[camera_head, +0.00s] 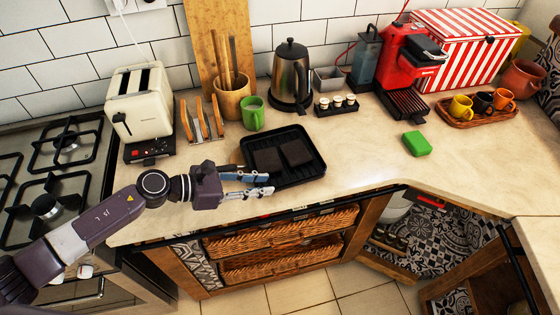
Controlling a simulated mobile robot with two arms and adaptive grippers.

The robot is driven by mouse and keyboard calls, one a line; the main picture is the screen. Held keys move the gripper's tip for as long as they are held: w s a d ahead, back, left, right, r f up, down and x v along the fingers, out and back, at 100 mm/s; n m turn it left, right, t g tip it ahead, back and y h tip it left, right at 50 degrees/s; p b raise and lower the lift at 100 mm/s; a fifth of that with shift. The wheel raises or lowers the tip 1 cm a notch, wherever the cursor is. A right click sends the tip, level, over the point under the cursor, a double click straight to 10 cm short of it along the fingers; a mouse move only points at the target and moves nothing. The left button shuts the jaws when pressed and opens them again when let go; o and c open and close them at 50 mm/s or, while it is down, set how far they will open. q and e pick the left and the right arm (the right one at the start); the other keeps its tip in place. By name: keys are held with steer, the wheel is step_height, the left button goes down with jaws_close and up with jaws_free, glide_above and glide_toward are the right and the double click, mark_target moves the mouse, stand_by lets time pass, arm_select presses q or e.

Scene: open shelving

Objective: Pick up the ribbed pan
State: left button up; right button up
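The ribbed pan (310,169) is black and rectangular and lies on the beige counter. Two dark square slabs, one on the left (267,160) and one on the right (296,152), are in it. My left gripper (262,184) is at the pan's near left corner, with its fingers apart. The upper finger overlaps the pan's edge in the picture; I cannot tell whether it touches. My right gripper is not in view.
Behind the pan are a green mug (253,114), a toast rack (201,121), a kettle (290,75) and a holder with small cups (337,105). A toaster (139,104) stands left. A green sponge (417,143) lies right, with clear counter between.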

mark_target(283, 188)
arm_select(q)
steer(key=shift+w+d+f+p, duration=0.1)
steer(key=shift+w+d+p, duration=0.1)
steer(key=shift+d, duration=0.2)
steer(key=shift+w+d+p, duration=0.1)
steer(key=shift+d+p, duration=0.1)
steer(key=shift+d, duration=0.15)
steer(key=p+x, duration=0.2)
steer(key=x, duration=0.2)
steer(key=shift+s+d, duration=0.15)
steer(key=shift+d, duration=0.15)
steer(key=shift+d+f, duration=0.25)
steer(key=shift+f, duration=0.05)
jaws_close()
steer(key=shift+w+r, duration=0.2)
steer(key=shift+w, duration=0.1)
